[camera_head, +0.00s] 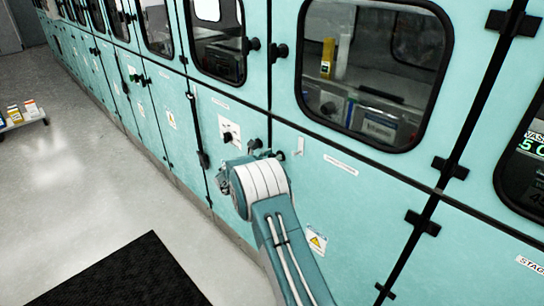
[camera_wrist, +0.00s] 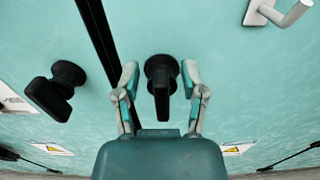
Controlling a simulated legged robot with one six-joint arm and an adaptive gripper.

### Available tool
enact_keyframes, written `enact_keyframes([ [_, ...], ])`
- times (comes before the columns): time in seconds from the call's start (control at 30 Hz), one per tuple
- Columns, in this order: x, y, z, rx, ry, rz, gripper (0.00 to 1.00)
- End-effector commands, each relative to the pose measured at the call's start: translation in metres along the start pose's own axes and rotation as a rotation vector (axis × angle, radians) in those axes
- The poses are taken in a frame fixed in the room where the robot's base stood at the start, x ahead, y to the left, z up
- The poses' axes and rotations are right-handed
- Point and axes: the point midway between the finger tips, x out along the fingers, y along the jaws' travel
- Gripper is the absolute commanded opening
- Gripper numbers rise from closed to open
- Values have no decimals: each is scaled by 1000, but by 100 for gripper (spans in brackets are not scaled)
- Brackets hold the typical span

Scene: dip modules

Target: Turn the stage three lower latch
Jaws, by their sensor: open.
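A black latch (camera_wrist: 162,82) with a round base and a flat lever sits on the teal panel in the wrist view. My open gripper (camera_wrist: 160,76) has one finger on each side of it. The fingers look apart from the latch. A second black latch (camera_wrist: 55,88) is to the left, across the dark seam, with its lever slanted. In the head view my gripper (camera_head: 264,154) is at the panel by the seam, partly hidden by my arm. One black latch (camera_head: 280,155) shows just right of it. Which stage these latches belong to is not legible.
A pale metal handle (camera_wrist: 284,14) sticks out at upper right in the wrist view. A black knob on a white plate (camera_head: 229,134) is left of my gripper. Black hinges (camera_head: 422,222) line the seam at right. A black mat (camera_head: 125,275) lies on the open floor.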

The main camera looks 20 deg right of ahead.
Motion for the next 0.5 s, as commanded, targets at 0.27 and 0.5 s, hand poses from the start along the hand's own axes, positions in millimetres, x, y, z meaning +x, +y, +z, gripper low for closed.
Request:
enact_keyframes([
  [0.27, 0, 0, 0, 0, 0, 0, 10],
  [0.5, 0, 1, 0, 0, 0, 2, 0],
])
